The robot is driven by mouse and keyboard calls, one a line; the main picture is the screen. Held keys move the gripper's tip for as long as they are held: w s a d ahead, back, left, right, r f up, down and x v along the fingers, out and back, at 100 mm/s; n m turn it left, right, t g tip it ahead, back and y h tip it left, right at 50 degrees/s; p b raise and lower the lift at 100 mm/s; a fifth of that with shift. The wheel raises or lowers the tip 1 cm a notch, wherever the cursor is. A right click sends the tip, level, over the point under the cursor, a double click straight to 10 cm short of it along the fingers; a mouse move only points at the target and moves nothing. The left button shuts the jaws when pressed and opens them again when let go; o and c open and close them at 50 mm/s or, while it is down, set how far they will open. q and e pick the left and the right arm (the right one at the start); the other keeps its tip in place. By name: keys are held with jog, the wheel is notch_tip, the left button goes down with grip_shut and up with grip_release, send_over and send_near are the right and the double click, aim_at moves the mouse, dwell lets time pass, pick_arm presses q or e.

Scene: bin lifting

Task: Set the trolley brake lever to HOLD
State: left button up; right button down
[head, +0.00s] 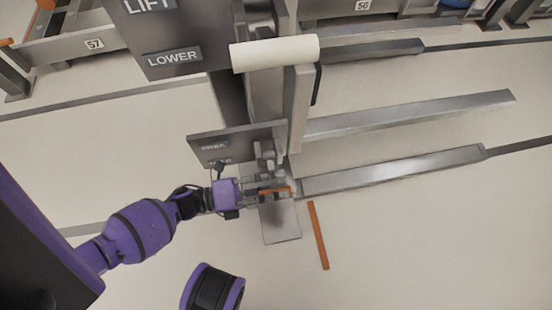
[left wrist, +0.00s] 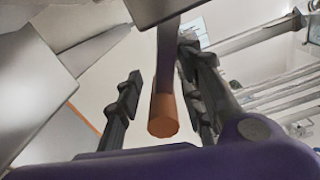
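The trolley's brake plate (head: 240,142) is in the middle of the head view. Its upper label looks like FREE; the lower label is partly hidden by my arm. My left gripper (head: 270,190) is just below the plate, by the trolley's foot. The brake lever, with its orange end (left wrist: 163,115), shows in the left wrist view between the two dark fingers (left wrist: 165,100). Gaps show on both sides of it, so the fingers are open around it and not closed on it. In the head view the fingers mostly hide the lever. My right gripper is out of view.
Above is a panel (head: 160,30) marked LIFT and LOWER, beside a cream roller-shaped handle (head: 275,53). The trolley's metal forks (head: 400,170) run right across the floor. An orange strip (head: 318,236) lies on the floor. Floor at lower right is clear.

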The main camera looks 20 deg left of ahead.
pick_arm(q)
jog(key=shift+s+d, duration=0.15)
jog(key=v, duration=1.2)
dwell(0.7)
